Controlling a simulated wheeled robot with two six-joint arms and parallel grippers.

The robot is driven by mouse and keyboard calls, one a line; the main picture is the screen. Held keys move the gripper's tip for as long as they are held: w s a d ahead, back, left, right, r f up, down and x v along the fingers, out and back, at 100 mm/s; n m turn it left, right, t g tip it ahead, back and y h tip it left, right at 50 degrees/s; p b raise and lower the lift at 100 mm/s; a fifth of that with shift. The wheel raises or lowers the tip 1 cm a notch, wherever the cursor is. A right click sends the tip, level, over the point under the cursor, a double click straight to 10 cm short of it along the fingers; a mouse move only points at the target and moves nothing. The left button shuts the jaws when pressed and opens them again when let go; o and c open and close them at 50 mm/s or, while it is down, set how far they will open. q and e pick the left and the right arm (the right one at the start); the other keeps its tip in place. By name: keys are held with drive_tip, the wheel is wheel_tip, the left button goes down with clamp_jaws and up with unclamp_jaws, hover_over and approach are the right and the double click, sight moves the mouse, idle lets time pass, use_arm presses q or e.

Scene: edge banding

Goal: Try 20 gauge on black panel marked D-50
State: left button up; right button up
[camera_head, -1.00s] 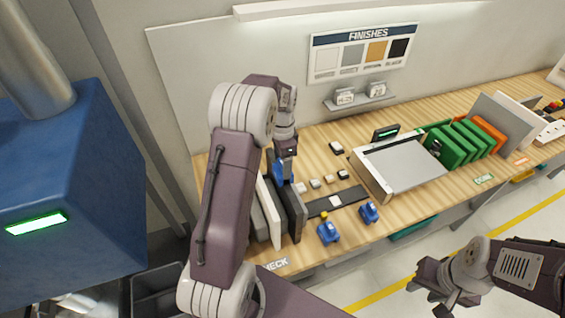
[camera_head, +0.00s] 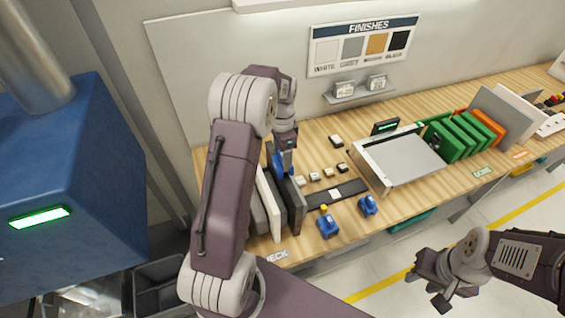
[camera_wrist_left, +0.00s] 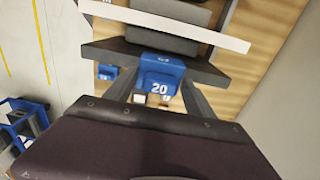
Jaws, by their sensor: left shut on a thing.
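My left gripper (camera_head: 285,150) is shut on a blue gauge (camera_wrist_left: 162,78) marked 20 in the left wrist view. The gauge also shows partly behind the fingers in the head view (camera_head: 279,168). It sits at the top edge of a dark panel (camera_head: 291,204), which crosses the wrist view just beyond it (camera_wrist_left: 112,48). The two overlap there, but I cannot tell how far the gauge is seated. I cannot read a D-50 mark. My right gripper (camera_head: 432,283) hangs empty, apart from the table; its jaw opening is unclear.
A white panel (camera_head: 268,205) and a grey panel stand beside the dark one. Two other blue gauges (camera_head: 327,226) (camera_head: 368,205) stand right of the panels. Small samples, a dark strip (camera_head: 350,189) and a metal tray (camera_head: 400,162) lie further right, before green panels (camera_head: 445,143).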

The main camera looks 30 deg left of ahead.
use_arm(q)
drive_tip(key=shift+r+p, duration=2.65)
drive_tip(key=shift+r, duration=0.55)
drive_tip(key=shift+f, duration=0.1)
